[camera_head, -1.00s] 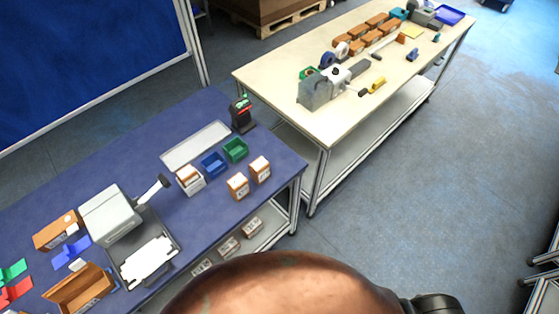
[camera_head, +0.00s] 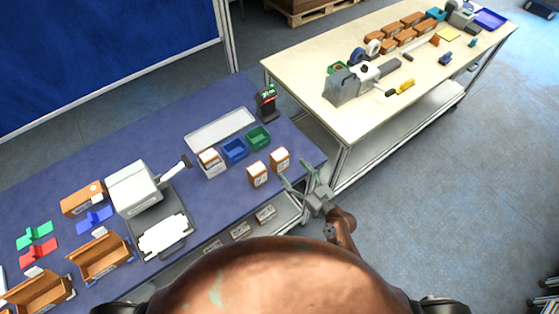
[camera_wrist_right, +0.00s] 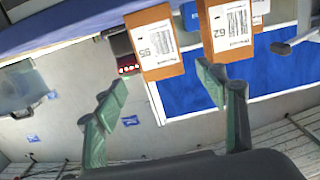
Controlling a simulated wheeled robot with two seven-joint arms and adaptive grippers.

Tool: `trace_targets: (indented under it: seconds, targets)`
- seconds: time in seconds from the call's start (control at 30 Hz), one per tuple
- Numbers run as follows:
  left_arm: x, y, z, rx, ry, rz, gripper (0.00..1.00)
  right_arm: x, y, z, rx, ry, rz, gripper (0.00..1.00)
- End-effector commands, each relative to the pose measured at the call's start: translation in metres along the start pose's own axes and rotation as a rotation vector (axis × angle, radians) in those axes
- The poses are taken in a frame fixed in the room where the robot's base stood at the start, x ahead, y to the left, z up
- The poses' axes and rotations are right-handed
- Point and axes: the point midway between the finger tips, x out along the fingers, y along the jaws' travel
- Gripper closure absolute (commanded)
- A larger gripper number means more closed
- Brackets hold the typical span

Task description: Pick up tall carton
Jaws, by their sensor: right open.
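Two small brown cartons with white labels stand side by side near the right front corner of the blue table, the left carton (camera_head: 257,175) and the right carton (camera_head: 280,160). I cannot tell surely which is taller. My right gripper (camera_head: 296,174) is open and empty, just beyond the table's front edge, close to the right carton and apart from it. In the right wrist view the open fingers (camera_wrist_right: 165,92) point toward two labelled cartons, one at left (camera_wrist_right: 155,45) and one at right (camera_wrist_right: 234,28). My left gripper is not in view.
A grey machine (camera_head: 137,187) stands to the left. A cream table (camera_head: 390,105) stands close on the right.

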Motion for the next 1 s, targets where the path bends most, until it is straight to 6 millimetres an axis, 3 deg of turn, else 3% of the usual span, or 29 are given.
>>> trace_targets:
  seconds: [0.1,0.33,0.63,1.0]
  targets:
    - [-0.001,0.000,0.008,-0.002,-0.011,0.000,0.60,0.011,0.000,-0.010,-0.003,0.038,0.008,0.35]
    - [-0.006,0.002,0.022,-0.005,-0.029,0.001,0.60,0.036,0.000,-0.012,0.000,0.043,0.010,0.35]
    - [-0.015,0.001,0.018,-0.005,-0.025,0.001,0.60,0.076,-0.002,-0.011,-0.001,0.041,0.010,0.35]
    - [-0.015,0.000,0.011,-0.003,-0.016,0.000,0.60,0.085,-0.001,-0.009,-0.003,0.039,0.011,0.36]
